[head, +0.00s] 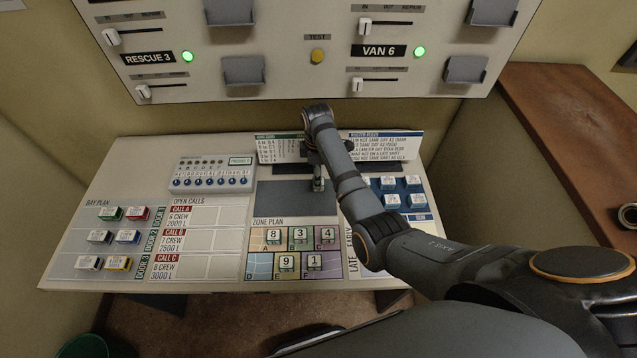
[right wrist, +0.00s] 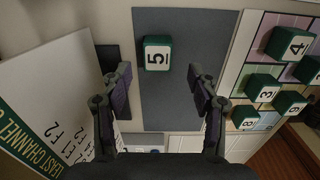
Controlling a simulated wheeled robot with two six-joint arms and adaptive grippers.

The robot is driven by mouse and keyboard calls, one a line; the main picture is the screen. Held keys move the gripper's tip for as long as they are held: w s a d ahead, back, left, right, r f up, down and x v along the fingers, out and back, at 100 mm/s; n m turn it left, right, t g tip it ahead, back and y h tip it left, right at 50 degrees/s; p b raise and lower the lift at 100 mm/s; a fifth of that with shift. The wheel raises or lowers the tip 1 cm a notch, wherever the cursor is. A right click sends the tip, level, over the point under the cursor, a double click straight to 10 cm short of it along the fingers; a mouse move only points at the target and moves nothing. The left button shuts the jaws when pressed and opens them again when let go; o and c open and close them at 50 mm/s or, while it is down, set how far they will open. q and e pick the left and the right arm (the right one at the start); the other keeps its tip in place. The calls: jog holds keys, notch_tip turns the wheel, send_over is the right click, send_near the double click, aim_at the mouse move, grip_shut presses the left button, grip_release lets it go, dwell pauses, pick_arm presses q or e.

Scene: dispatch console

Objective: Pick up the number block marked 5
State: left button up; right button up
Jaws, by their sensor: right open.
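The number block marked 5 (right wrist: 157,53) is white-faced with green sides. It sits on a dark grey pad (right wrist: 185,25) in the right wrist view. My right gripper (right wrist: 160,80) is open, its two fingers apart on either side of the view, with the block ahead between their tips and not visibly touched. In the head view my right gripper (head: 318,184) points down over the grey pad (head: 285,205), and I cannot make out the block there. My left gripper is not in view.
Several other number blocks (head: 300,237) stand on the zone plan just in front of the pad. A card (head: 280,148) stands behind the pad. A switch box (head: 213,175) is at left, blue blocks (head: 390,183) at right. Coloured blocks (head: 100,237) lie on the bay plan.

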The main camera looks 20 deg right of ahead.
jog(key=f, duration=0.3)
jog(key=shift+d+f+p, duration=0.3)
jog(key=shift+f+p, duration=0.1)
jog(key=shift+f, duration=0.5)
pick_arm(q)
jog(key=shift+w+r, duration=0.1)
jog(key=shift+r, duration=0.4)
pick_arm(e)
jog(key=c, duration=1.1)
